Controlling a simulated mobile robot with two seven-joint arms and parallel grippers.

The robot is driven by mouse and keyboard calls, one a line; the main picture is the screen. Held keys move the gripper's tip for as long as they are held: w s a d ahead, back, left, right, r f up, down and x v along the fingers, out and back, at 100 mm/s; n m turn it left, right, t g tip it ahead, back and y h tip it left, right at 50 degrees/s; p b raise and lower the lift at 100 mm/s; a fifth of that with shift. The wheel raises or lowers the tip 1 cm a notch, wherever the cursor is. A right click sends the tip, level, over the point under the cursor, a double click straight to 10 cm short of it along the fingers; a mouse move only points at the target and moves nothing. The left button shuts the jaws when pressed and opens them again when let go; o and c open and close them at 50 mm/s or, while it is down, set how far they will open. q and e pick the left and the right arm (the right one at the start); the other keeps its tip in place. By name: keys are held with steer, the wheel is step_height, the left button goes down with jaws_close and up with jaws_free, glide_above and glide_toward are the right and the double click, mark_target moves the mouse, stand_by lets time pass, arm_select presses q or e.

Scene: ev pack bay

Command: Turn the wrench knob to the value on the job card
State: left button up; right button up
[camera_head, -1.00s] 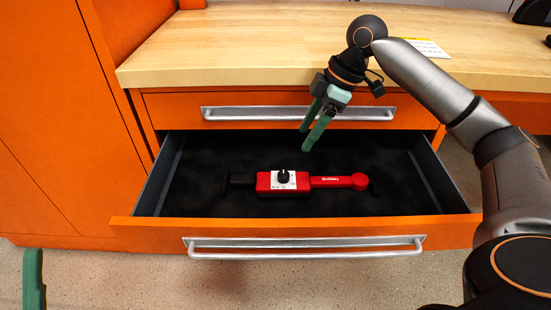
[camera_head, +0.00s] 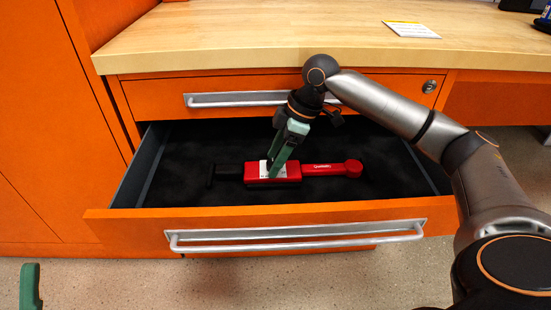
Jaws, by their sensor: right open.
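A red torque wrench (camera_head: 322,169) with a black grip on its left end lies in the open drawer (camera_head: 200,140). Its white dial plate (camera_head: 265,171) shows in part, and the black knob is hidden behind my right gripper. My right gripper (camera_head: 273,172), with green fingers, is open and points down over the dial; I cannot tell whether it touches the knob. A white card with a yellow edge (camera_head: 411,29) lies on the worktop; its text is too small to read. A green fingertip of my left gripper (camera_head: 30,288) shows at the lower left.
The orange drawer front with its metal handle (camera_head: 296,238) stands out toward me. A shut drawer (camera_head: 155,100) and the wooden worktop edge (camera_head: 220,55) are above. An orange cabinet (camera_head: 45,120) stands on the left. The drawer's dark lining is otherwise clear.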

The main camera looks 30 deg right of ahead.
steer(key=shift+c, duration=0.4)
jaws_close()
